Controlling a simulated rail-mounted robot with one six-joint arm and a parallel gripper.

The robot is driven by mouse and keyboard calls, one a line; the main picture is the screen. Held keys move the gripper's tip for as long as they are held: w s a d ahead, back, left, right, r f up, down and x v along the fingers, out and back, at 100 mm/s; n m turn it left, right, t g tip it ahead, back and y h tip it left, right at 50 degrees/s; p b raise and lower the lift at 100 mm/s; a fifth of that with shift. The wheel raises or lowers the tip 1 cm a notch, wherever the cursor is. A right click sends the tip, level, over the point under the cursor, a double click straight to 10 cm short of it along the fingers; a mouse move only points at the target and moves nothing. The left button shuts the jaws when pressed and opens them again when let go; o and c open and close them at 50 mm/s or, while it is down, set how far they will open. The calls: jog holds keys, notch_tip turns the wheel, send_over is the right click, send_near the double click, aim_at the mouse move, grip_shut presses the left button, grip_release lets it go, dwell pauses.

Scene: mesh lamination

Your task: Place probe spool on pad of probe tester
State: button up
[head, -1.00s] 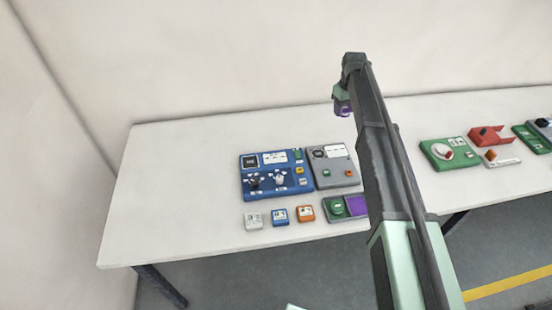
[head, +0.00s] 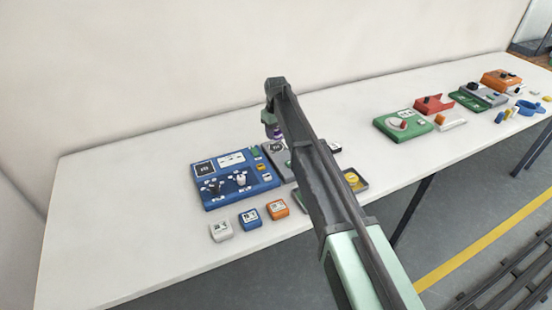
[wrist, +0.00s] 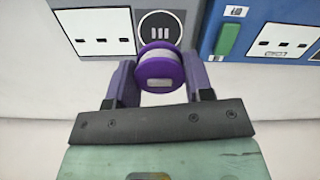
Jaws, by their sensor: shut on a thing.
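The purple probe spool (wrist: 160,72) with a pale label is between the two fingers of my gripper (wrist: 162,80), which is shut on it. In the head view the spool (head: 274,132) hangs at the end of my gripper (head: 272,122), by the back of the grey unit. This grey unit (wrist: 75,20), seemingly the probe tester, has a white panel and a round black pad (wrist: 160,28) with white bars. In the wrist view the spool overlaps the pad's near edge. I cannot tell whether they touch. My arm hides part of the grey unit (head: 280,160) in the head view.
A blue unit (head: 235,182) with knobs stands beside the grey unit. White (head: 221,231), blue (head: 249,218) and orange (head: 277,208) blocks lie in front. A tray with a yellow part (head: 355,180) shows right of my arm. A green unit (head: 402,125) stands farther right.

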aim_at(276, 147)
jog(key=shift+f, duration=0.5)
notch_tip(276, 147, down, 4)
jog(key=b, duration=0.4)
jog(key=shift+f, duration=0.25)
jog(key=shift+r, duration=0.3)
jog(key=shift+f, duration=0.2)
jog(key=o, duration=0.9)
jog(key=shift+r, duration=0.1)
notch_tip(276, 147, up, 12)
jog(key=p, duration=1.2)
jog(key=shift+r, duration=0.25)
jog(key=shift+f, duration=0.1)
